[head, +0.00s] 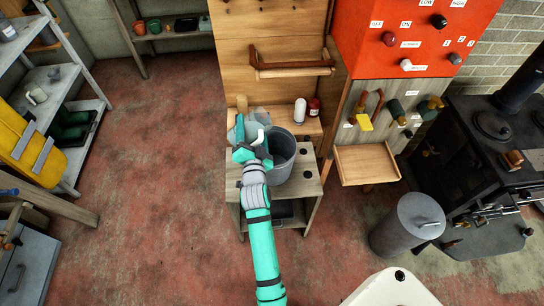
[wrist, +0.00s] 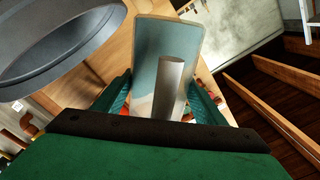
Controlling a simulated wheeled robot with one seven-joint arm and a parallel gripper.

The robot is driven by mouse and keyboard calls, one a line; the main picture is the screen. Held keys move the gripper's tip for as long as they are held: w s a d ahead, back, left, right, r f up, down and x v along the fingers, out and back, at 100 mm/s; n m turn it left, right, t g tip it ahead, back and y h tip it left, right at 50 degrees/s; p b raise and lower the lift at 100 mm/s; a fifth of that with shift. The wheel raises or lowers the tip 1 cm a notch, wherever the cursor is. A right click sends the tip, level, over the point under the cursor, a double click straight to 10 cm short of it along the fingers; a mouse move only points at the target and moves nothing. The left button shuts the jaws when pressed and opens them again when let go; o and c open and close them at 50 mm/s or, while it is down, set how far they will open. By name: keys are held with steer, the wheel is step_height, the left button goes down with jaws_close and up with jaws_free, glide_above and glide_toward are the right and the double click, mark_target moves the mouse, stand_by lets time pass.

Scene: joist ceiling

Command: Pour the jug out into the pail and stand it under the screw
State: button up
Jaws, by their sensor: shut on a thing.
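The jug (head: 237,131) is pale and translucent, partly hidden behind my gripper (head: 254,148) in the head view. In the wrist view the jug (wrist: 150,45) stands out beyond my fingers, with its grey upright handle (wrist: 168,85) between them. My gripper (wrist: 165,100) is shut on that handle. The grey pail (head: 284,158) stands on the wooden bench, just right of my gripper. Its rim (wrist: 60,50) shows at the upper left in the wrist view, beside the jug. I cannot tell what the jug holds, and I cannot pick out the screw.
A red control panel (head: 405,40) is at the upper right. A lidded grey bin (head: 405,225) and black stove (head: 485,150) stand right. Open floor lies left.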

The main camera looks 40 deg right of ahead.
steer(key=shift+m, duration=0.3)
steer(key=shift+f, duration=0.1)
steer(key=shift+f+m, duration=0.1)
steer(key=shift+m, duration=0.4)
steer(key=shift+a+f+m, duration=0.1)
steer(key=shift+m, duration=0.2)
steer(key=shift+f+m, duration=0.15)
steer(key=shift+m, duration=0.15)
